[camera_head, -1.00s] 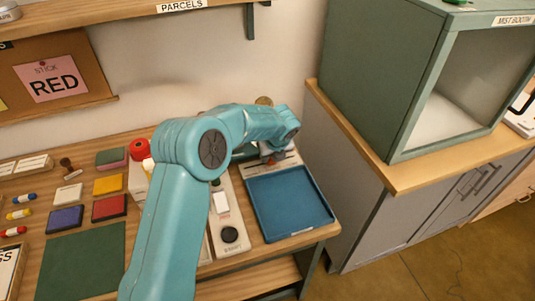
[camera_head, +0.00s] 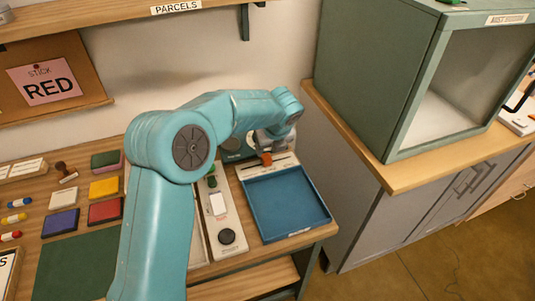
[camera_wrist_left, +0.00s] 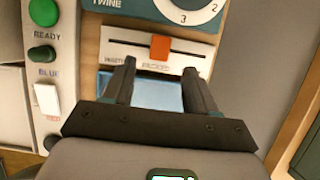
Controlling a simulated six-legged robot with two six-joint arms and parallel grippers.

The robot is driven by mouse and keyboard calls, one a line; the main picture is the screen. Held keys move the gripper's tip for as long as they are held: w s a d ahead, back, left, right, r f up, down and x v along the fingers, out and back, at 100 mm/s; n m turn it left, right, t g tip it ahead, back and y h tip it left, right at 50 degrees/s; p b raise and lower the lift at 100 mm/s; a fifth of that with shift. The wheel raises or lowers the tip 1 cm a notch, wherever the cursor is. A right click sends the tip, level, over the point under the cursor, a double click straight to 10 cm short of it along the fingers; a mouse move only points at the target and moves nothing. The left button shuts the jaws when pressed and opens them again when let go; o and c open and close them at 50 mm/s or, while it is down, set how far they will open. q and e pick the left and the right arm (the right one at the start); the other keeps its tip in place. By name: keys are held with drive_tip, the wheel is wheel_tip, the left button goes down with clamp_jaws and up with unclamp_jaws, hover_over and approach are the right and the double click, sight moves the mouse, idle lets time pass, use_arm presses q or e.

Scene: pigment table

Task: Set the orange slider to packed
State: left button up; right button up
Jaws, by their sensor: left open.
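The orange slider (camera_wrist_left: 160,46) stands near the middle of a horizontal slot in a white panel (camera_wrist_left: 193,55) in the left wrist view. Small labels sit under the slot, too blurred to read surely. The orange slider also shows in the head view (camera_head: 266,158), just behind the blue tray. My left gripper (camera_wrist_left: 160,67) is open, its two fingers pointing at the panel with the slider between their lines, apart from it. In the head view my left gripper (camera_head: 270,140) is partly hidden by its own wrist. My right gripper is not in view.
A blue tray (camera_head: 288,205) lies in front of the slider panel. Left of it is a strip with a green button (camera_wrist_left: 42,54), a white switch (camera_wrist_left: 47,98) and a dark knob (camera_head: 227,236). A dial (camera_wrist_left: 190,8) is above the slider. Coloured pads lie further left.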

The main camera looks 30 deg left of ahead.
use_arm(q)
drive_tip(key=v, duration=0.9)
